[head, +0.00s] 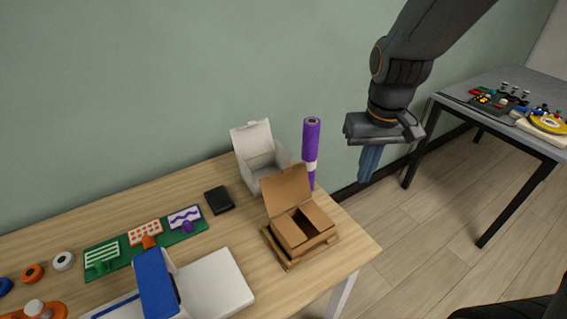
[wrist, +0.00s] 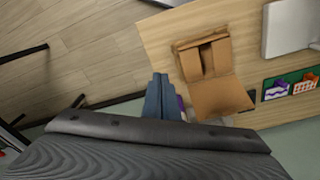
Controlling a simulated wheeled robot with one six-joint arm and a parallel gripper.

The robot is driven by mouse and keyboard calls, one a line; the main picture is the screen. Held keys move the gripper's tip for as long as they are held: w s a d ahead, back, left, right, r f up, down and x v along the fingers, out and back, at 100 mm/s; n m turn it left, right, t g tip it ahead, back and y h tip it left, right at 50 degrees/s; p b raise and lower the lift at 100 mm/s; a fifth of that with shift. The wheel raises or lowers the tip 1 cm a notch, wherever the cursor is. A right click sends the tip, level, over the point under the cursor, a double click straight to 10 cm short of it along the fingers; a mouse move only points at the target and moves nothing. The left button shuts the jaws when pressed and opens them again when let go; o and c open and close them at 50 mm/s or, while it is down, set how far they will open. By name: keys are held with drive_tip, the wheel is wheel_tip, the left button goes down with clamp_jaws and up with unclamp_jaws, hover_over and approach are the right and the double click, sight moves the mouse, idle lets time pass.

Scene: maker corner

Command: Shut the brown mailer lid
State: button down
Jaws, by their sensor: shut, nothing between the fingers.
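The brown mailer (head: 303,228) is a cardboard box on the wooden table near its right end. Its lid (head: 287,186) stands raised at the back, and the inside shows. In the wrist view the mailer (wrist: 191,64) is right of my fingers, with its lid (wrist: 220,96) open toward the bottom of the picture. My gripper (head: 370,163) is shut and empty. It hangs in the air right of the table, to the right of the mailer and apart from it. The shut fingers also show in the wrist view (wrist: 161,97).
A purple roll (head: 311,150) stands right behind the mailer. An open white box (head: 263,165) is behind it to the left. A black block (head: 219,200), a green board (head: 125,262) and a white flat box (head: 218,284) lie left. A grey table (head: 490,110) stands at right.

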drive_tip(key=w+a+r+n+b, duration=0.1)
drive_tip(key=w+a+n, duration=0.1)
drive_tip(key=w+a, duration=0.35)
drive_tip(key=w+a+r+n+g, duration=0.1)
drive_tip(key=w+a+n, duration=0.1)
drive_tip(key=a, duration=0.7)
drive_tip(key=w+a+r+n+b, duration=0.1)
drive_tip(key=w+a, duration=0.3)
drive_tip(key=a, duration=0.3)
drive_tip(key=s+d+f+p, duration=0.2)
drive_tip(key=f+p, duration=0.3)
drive_tip(key=f, duration=0.3)
drive_tip(key=shift+s+d+h, duration=0.2)
drive_tip(key=shift+s+h, duration=0.1)
drive_tip(key=shift+s, duration=0.2)
drive_tip(key=shift+d+r, duration=0.1)
